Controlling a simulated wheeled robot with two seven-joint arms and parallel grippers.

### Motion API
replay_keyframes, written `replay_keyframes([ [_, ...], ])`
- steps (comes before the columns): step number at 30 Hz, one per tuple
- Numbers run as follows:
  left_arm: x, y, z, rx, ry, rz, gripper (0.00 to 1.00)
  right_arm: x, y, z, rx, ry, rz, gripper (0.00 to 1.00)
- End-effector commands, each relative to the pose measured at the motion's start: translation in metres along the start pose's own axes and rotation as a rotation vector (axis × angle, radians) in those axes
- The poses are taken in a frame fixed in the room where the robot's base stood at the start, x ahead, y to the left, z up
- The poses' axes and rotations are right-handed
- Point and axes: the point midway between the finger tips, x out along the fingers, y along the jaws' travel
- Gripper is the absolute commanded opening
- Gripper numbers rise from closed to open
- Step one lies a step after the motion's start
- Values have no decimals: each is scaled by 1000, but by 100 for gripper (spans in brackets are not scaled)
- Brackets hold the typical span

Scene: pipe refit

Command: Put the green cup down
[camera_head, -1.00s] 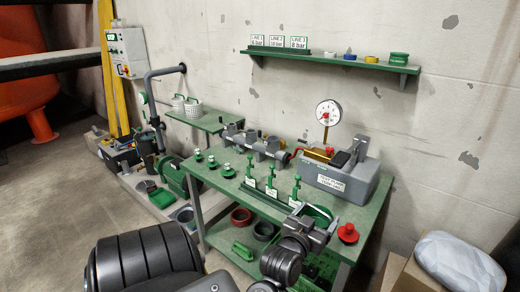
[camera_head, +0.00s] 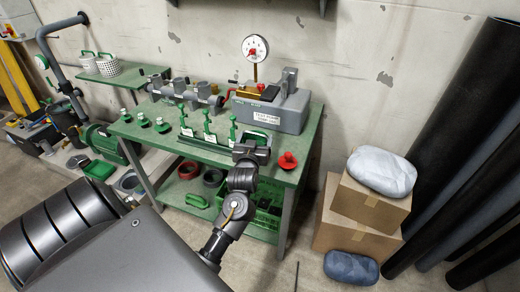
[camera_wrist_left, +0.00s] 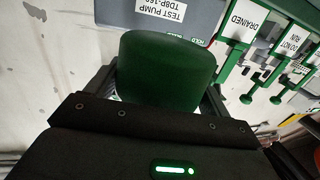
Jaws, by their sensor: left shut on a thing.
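The green cup (camera_wrist_left: 165,70) fills the middle of the left wrist view, between the dark fingers of my left gripper. In the head view my left gripper (camera_head: 252,148) is over the front right part of the green bench (camera_head: 170,132), and only a little of the cup shows there. The gripper is shut on the cup, in front of the grey test pump (camera_head: 272,108). I cannot tell whether the cup's base touches the bench top. My right gripper is not in view.
Green stands with white tags (camera_head: 208,125) are left of the gripper. A red knob piece (camera_head: 288,160) is close on its right. Green-capped pieces (camera_head: 143,120) stand at the bench's left. Cardboard boxes (camera_head: 368,203) and dark pipes (camera_head: 465,150) are at the right.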

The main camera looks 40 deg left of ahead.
Motion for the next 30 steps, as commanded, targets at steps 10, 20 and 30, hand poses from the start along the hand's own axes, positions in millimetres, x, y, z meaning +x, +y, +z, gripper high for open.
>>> replay_keyframes([
  [10,33,14,44,1,-4,-1,58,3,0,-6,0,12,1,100],
  [20,39,17,67,2,-8,0,58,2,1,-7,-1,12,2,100],
  [30,40,17,81,0,-3,0,58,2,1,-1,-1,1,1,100],
])
